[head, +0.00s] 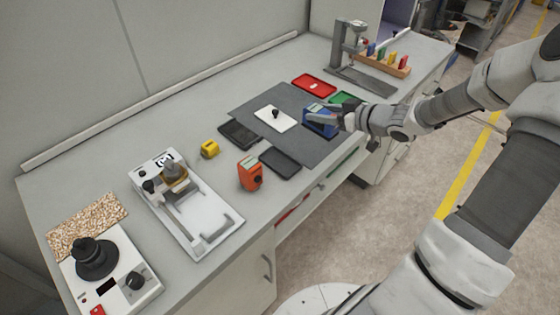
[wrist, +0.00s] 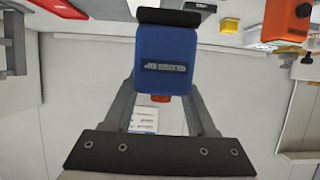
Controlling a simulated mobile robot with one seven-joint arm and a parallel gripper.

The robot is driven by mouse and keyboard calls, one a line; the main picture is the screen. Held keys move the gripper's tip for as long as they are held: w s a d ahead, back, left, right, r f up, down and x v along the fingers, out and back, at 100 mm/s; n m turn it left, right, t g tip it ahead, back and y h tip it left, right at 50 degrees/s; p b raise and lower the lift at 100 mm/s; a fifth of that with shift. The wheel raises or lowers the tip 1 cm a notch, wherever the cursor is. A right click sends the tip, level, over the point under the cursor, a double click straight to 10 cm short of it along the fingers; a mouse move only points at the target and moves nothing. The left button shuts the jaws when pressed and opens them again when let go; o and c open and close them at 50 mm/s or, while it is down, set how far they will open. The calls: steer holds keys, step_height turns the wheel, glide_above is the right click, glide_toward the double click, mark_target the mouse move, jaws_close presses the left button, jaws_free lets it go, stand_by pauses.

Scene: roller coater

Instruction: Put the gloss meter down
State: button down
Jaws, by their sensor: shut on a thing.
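The gloss meter (head: 318,122) is a blue box with a label reading GLOSS 60°, seen upside down in the wrist view (wrist: 166,52). My gripper (head: 328,115) is shut on it, with one finger on each side of its body in the wrist view (wrist: 165,85). In the head view the meter is over the right part of a dark grey mat (head: 300,141). I cannot tell whether its base touches the mat. My gripper hides part of it.
A white panel (head: 270,120) with a black knob lies on the mat. Black trays (head: 237,134) (head: 283,162), a red tray (head: 314,86), a green tray (head: 343,98), an orange device (head: 250,174) and a yellow device (head: 209,149) surround it. A stand (head: 345,55) is behind.

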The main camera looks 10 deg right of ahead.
steer(key=shift+d+f, duration=0.1)
steer(key=shift+f, duration=0.1)
steer(key=shift+w+a+f+b, duration=0.15)
steer(key=shift+a+f+b, duration=1.1)
steer(key=shift+a+f, duration=1.55)
steer(key=shift+w+a+f+b, duration=0.15)
steer(key=shift+a+f+b, duration=1.05)
steer(key=shift+a+f, duration=1.6)
steer(key=shift+a+r, duration=0.1)
steer(key=shift+c, duration=1)
jaws_free()
